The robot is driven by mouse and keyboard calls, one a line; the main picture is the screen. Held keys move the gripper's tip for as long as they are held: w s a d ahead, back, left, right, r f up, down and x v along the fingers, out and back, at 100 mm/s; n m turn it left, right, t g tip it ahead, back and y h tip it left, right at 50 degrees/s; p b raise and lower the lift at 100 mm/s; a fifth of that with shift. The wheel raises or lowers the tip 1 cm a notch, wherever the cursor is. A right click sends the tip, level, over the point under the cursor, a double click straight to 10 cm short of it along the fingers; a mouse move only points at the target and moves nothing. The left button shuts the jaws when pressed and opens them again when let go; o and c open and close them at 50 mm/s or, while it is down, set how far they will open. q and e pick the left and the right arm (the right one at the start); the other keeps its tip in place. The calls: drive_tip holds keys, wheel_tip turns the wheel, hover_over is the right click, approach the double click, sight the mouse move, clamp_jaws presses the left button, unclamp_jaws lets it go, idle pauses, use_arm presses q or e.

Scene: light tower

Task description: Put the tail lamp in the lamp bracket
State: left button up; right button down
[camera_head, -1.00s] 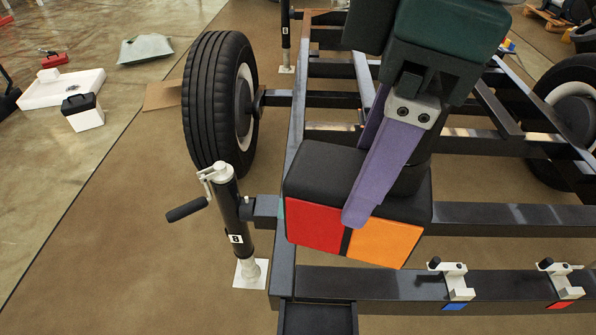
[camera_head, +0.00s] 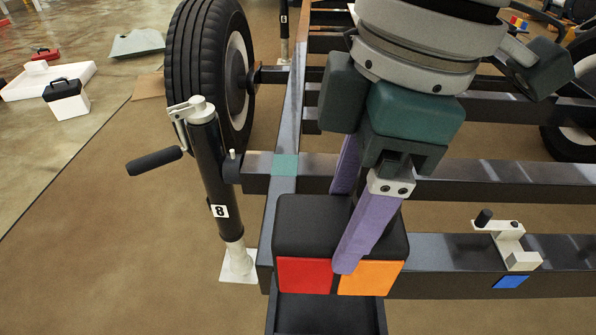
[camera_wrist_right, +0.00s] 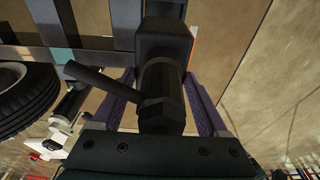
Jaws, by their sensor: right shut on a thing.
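The tail lamp (camera_head: 303,275) is a black box with a red lens and an orange lens facing the front. The lamp bracket (camera_head: 325,316) is a dark tray at the frame's front corner. The lamp appears directly over or at its back edge; I cannot tell whether they touch. In the right wrist view the dark lamp housing (camera_wrist_right: 163,40) sits between the purple fingers. My left gripper is not in view.
A black jack post (camera_head: 212,170) with a crank handle stands just left of the lamp, beside a tire (camera_head: 200,60). A white clamp (camera_head: 510,245) with a blue patch sits on the front beam to the right. The floor at left is clear nearby.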

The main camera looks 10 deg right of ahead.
wheel_tip(320, 180, down, 7)
drive_tip(key=b, duration=0.3)
drive_tip(key=shift+f, duration=0.15)
wheel_tip(320, 180, down, 4)
drive_tip(key=b, duration=0.3)
drive_tip(key=shift+f, duration=0.1)
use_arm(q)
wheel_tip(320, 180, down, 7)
use_arm(e)
unclamp_jaws()
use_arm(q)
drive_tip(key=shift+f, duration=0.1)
use_arm(e)
drive_tip(key=r+p, duration=0.2)
drive_tip(key=r, duration=0.1)
drive_tip(key=d+r+p, duration=0.1)
drive_tip(key=r+p, duration=0.2)
drive_tip(key=r, duration=0.1)
drive_tip(key=r+p, duration=0.3)
drive_tip(key=r, duration=0.1)
drive_tip(key=shift+s+d+r, duration=0.15)
drive_tip(key=shift+s+d, duration=0.05)
drive_tip(key=shift+d, duration=0.1)
use_arm(q)
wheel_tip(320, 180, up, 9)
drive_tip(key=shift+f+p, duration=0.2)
drive_tip(key=shift+p, duration=0.2)
use_arm(e)
drive_tip(key=shift+r, duration=0.45)
